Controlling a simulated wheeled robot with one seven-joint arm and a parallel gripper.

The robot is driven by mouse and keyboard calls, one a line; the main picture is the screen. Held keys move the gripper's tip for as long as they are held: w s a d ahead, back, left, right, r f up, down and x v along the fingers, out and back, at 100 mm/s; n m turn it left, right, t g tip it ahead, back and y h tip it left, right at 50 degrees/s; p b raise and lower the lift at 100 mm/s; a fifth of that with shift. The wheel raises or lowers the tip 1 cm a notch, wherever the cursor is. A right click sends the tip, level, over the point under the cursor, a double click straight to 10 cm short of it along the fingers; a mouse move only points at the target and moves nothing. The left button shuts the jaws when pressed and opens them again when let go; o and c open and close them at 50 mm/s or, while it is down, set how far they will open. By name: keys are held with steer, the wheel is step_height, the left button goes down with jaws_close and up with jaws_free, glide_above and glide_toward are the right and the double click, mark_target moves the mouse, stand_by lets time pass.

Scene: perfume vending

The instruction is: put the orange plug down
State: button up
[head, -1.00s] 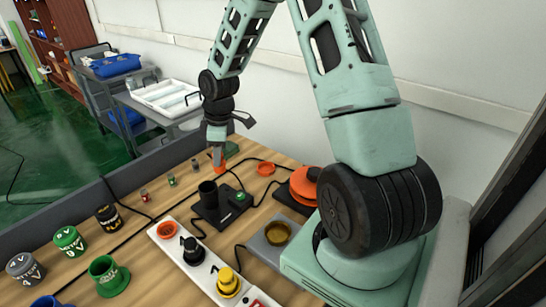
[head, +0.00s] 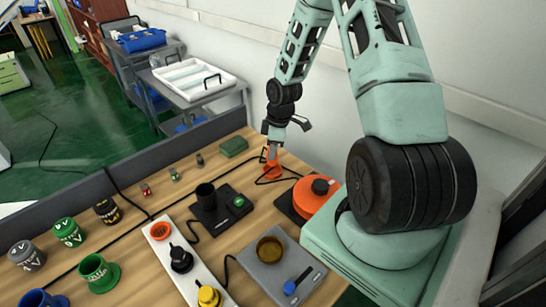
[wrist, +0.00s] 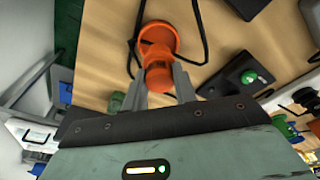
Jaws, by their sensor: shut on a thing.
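My gripper (head: 271,158) points down near the back right of the wooden table. It is shut on the orange plug (head: 272,169); in the wrist view the plug (wrist: 157,76) is between the two grey fingers. A round orange disc (wrist: 160,37) with a raised rim lies directly beyond the plug in the wrist view, inside a loop of black cable. The plug overlaps this disc in both views. I cannot tell whether the plug touches it or hangs just above it.
A larger orange round device with a black knob (head: 322,186) stands close to the right. A black holder with a green button (head: 238,201) is at the front left. A green box (head: 234,147) lies to the left. A white strip (head: 168,252) holds coloured plugs nearer the front.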

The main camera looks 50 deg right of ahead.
steer(key=shift+f+p, duration=0.35)
steer(key=shift+f, duration=1.55)
steer(key=shift+f, duration=0.15)
steer(key=o, duration=1)
